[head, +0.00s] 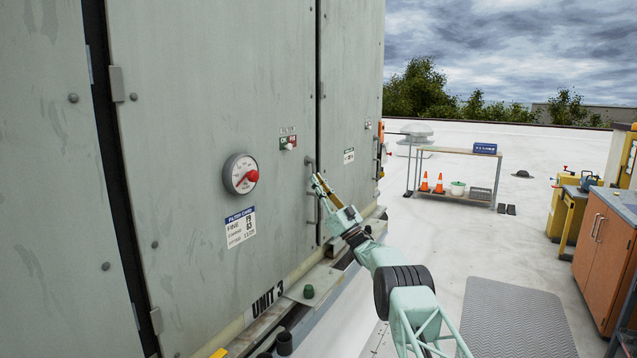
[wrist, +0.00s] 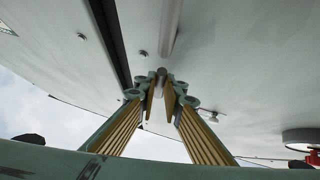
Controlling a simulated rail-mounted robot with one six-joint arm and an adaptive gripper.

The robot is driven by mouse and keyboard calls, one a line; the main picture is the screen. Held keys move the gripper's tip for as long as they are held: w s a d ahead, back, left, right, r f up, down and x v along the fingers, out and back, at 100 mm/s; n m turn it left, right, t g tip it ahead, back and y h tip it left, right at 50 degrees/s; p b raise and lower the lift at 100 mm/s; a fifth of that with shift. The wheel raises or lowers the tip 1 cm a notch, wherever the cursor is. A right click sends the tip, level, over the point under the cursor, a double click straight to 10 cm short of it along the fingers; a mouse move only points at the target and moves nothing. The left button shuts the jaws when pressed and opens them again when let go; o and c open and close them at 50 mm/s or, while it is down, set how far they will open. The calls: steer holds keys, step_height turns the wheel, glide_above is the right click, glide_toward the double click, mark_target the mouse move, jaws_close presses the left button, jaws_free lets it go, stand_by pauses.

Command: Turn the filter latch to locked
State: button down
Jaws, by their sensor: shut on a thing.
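A grey upright bar handle (head: 310,166), apparently the filter latch, sits on the cabinet door beside the dark seam. In the wrist view its bar (wrist: 171,28) runs up from just beyond my fingertips. My gripper (head: 318,186), with yellow-padded fingers, reaches the bar in the head view and covers part of it. In the wrist view, my gripper (wrist: 161,88) has its fingertips drawn in on a small dark rounded part (wrist: 161,74) at the bar's near end. The exact contact is hard to see. A small green and red FILTER indicator (head: 288,143) is up and left of the handle.
A ledge (head: 325,278) juts out below. A bench with cones (head: 458,151) stands far behind.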

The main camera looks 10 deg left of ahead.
stand_by(0.3)
steer(key=c, duration=2.7)
jaws_free()
steer(key=shift+c, duration=0.2)
steer(key=shift+d+f, duration=0.1)
steer(key=shift+f, duration=0.05)
steer(key=v, duration=1.1)
steer(key=shift+s+d+f, duration=0.15)
steer(key=shift+s+f, duration=0.05)
steer(key=shift+s, duration=0.05)
